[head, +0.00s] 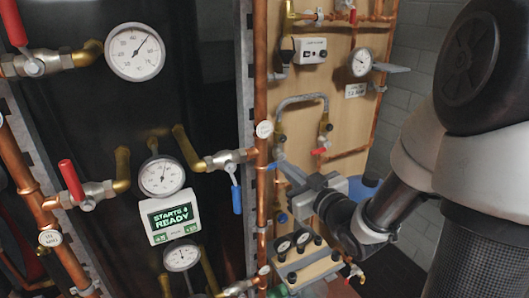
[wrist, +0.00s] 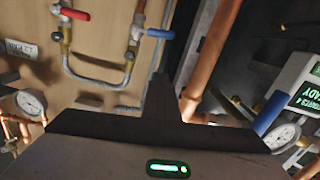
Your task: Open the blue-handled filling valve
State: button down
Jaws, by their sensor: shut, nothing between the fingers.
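A blue-handled valve (head: 228,159) sits beside the vertical copper pipe in the head view, its blue lever (head: 236,198) hanging down. A blue lever also shows at the right of the wrist view (wrist: 270,113). A second blue lever (wrist: 160,33) is on the grey looped hose on the wooden panel. I cannot tell which is the filling valve. My gripper (head: 283,170) is shut and empty, right of the copper pipe and near the hose's lower left end. In the wrist view its dark fingers (wrist: 158,85) point up, apart from both blue levers.
A vertical copper pipe (head: 260,90) stands close left of my gripper. A red lever (wrist: 75,14) is on the hose's other end. Gauges and a green display (head: 171,217) reading "READY" are at left. Manifold fittings (head: 307,262) are below my gripper.

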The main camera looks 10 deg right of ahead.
jog(key=w+a+f, duration=0.2)
jog(key=w+f, duration=0.2)
jog(key=w, duration=0.4)
jog(key=shift+w+f+p, duration=0.25)
jog(key=shift+w+p, duration=0.05)
jog(key=shift+p, duration=0.1)
jog(key=shift+a+f, duration=0.15)
jog(key=shift+s+f+n+b, duration=0.1)
jog(key=shift+n+b, duration=0.2)
jog(key=shift+b, duration=0.6)
